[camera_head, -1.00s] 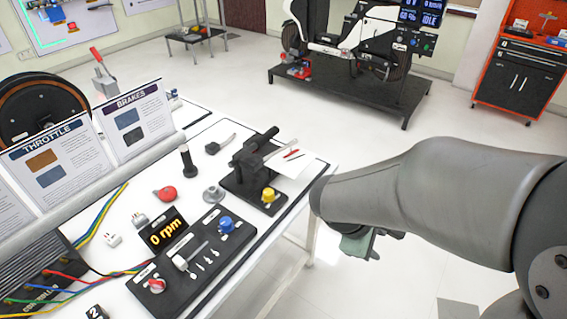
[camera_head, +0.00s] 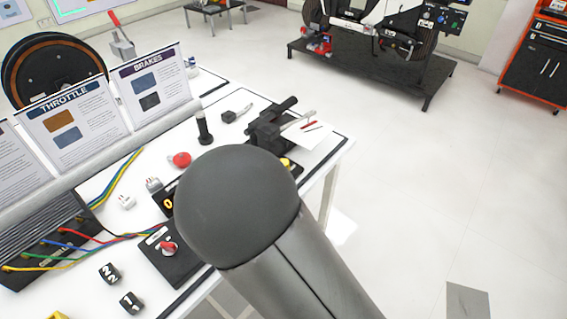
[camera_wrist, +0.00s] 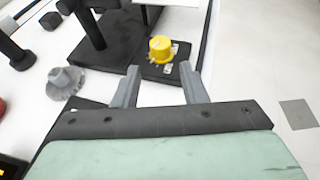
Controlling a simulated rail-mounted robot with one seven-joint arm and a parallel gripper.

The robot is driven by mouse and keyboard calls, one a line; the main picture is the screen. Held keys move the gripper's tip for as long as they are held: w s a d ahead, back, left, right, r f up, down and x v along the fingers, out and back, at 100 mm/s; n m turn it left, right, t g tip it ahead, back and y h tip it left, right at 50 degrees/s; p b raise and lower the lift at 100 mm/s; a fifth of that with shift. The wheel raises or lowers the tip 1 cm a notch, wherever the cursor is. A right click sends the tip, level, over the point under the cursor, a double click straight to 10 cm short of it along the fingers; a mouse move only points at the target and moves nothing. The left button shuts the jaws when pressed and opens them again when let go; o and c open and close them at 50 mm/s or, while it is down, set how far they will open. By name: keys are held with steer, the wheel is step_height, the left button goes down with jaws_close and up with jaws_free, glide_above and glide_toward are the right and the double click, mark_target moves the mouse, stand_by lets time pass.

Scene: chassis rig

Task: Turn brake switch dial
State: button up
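A yellow dial (camera_wrist: 161,48) sits on a black base plate (camera_wrist: 110,50) in the wrist view, with small white markings around it. In the head view only a sliver of the dial (camera_head: 286,163) shows past my arm. A black brake lever unit (camera_head: 272,128) stands on the same plate. My gripper (camera_wrist: 160,82) is open and empty. In the wrist view its two fingers reach toward the dial, one on either side of its line, with the dial just beyond the tips. My arm hides the gripper in the head view.
A grey flanged knob (camera_wrist: 66,82) lies left of my gripper. A red knob (camera_head: 181,160) and black upright handle (camera_head: 204,128) stand on the white table. The BRAKES sign (camera_head: 152,84) is behind. Open floor lies right of the table.

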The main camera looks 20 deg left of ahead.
steer(key=x, duration=1.1)
steer(key=shift+r+p, duration=0.1)
steer(key=shift+p, duration=0.25)
steer(key=c, duration=0.7)
